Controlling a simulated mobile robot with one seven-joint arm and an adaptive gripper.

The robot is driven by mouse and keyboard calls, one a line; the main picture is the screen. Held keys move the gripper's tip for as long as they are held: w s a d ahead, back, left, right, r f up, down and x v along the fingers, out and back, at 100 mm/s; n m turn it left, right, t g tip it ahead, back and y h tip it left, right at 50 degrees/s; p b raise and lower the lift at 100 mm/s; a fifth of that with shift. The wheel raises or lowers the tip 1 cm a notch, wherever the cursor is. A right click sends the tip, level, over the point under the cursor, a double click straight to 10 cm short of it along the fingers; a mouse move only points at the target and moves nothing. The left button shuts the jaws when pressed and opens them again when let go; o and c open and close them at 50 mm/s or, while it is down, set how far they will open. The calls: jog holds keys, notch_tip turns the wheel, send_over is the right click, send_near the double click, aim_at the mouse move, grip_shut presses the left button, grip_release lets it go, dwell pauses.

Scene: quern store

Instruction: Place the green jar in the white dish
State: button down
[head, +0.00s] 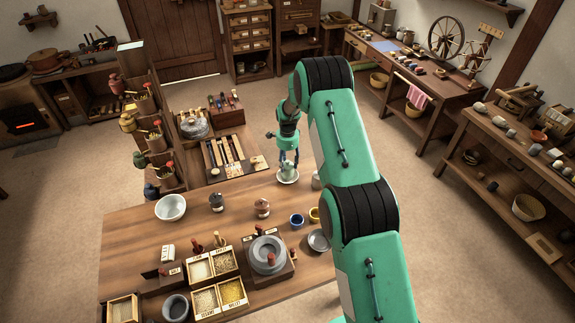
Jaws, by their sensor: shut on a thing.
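The green jar (287,168) is pale green and small in the head view. It is upright between the fingers of my gripper (288,160), which points down and is shut on it. The white dish (289,182) is directly below the jar, near the far right part of the table. The jar appears within the dish's outline; I cannot tell whether its base touches the dish. The fingers hide part of the jar, and the jar hides the dish's middle.
A stone quern (267,255) and grain boxes (226,262) are nearer. A tool rack (227,152) stands left of the dish.

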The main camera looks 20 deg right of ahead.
jog(key=shift+f, duration=0.25)
jog(key=shift+f, duration=0.15)
jog(key=c, duration=0.8)
grip_release()
jog(key=shift+c, duration=0.2)
notch_tip(320, 180, up, 12)
jog(key=shift+f+p, duration=0.15)
jog(key=shift+p, duration=0.15)
jog(key=shift+r, duration=0.25)
jog(key=shift+r, duration=0.15)
